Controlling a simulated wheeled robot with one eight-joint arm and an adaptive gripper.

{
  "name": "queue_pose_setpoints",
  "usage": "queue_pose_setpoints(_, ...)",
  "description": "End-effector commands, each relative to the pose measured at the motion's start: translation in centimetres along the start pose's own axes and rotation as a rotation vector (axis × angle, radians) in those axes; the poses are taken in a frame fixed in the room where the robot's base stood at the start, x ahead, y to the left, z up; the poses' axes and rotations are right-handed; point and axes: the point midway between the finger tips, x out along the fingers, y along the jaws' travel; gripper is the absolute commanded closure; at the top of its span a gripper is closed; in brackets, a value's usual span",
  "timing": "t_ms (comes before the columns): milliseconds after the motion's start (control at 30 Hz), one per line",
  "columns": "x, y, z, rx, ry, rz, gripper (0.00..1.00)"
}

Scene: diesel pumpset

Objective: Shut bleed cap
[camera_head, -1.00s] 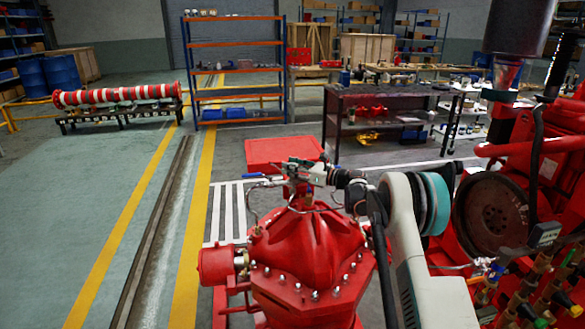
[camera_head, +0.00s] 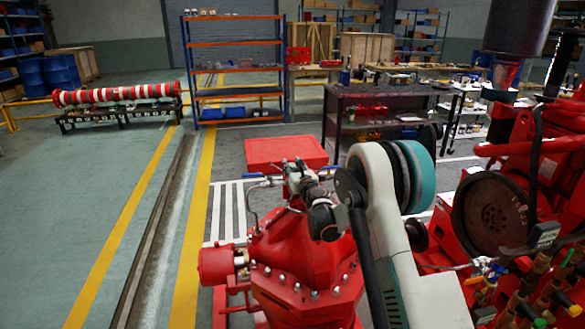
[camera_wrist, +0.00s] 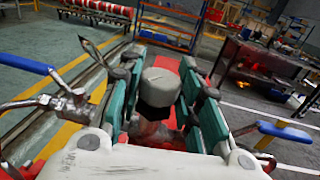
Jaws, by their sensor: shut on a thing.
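The bleed cap (camera_wrist: 160,86) is a grey, round-topped cap in the middle of the wrist view. It stands between the teal fingers of my gripper (camera_wrist: 161,98), which is shut on it from both sides. In the head view my gripper (camera_head: 299,176) is at the top of the red pump casing (camera_head: 300,262); the cap cannot be made out there. The cap's lower part and seat are mostly hidden by my gripper.
In the wrist view a blue-handled valve with pipework (camera_wrist: 52,98) is close on the left, and another blue handle (camera_wrist: 285,132) on the right. The red engine (camera_head: 530,190) stands right of the pump.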

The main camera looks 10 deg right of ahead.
Motion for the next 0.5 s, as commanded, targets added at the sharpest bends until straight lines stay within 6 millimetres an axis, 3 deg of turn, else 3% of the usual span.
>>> queue_pose_setpoints(500, 0.14, 0.35, -0.02, 0.000, 0.000, -0.486, 0.92)
